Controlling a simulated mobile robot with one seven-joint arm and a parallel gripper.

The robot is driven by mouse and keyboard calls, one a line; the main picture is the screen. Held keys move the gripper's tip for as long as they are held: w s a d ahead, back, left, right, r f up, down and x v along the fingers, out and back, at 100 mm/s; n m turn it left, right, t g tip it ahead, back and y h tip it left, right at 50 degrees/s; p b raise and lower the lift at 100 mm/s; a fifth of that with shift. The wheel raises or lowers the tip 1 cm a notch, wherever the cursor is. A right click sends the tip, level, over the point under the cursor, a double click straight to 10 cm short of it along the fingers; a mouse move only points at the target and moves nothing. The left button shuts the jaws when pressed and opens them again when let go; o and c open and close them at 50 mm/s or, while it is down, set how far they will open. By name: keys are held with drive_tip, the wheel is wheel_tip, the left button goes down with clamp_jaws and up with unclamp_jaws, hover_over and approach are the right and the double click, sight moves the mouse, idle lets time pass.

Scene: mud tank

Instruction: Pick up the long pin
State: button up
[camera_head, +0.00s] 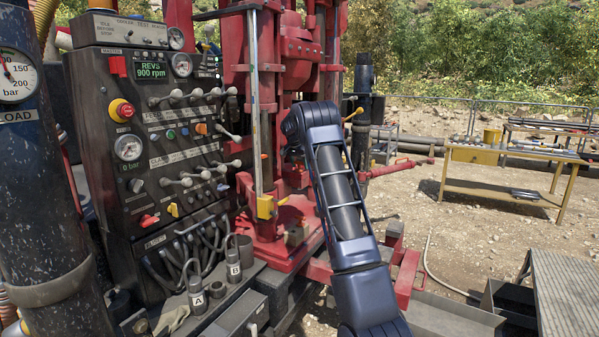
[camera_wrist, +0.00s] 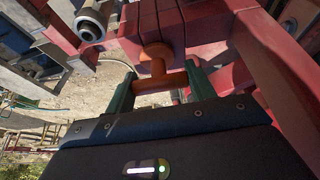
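In the wrist view an orange pin (camera_wrist: 157,60) with a rounded end and a crossbar shows in front of red steel parts. I take it for the long pin; its full length is hidden. My gripper (camera_wrist: 161,84) has its two green fingers at the two ends of the crossbar. They appear to touch it on both sides, with no clear gap. In the camera_head view my arm reaches toward the red rig, and the gripper and the pin are hidden.
The red drill mast (camera_head: 300,45) stands close ahead of my arm. A control panel (camera_head: 160,130) with levers is on the left, above two padlock-shaped pieces tagged A and B. A yellow workbench (camera_head: 500,191) stands at the back right on open gravel. A metal-topped box (camera_head: 565,290) is front right.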

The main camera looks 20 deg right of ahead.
drive_tip(key=shift+c, duration=1)
drive_tip(key=shift+r, duration=5.05)
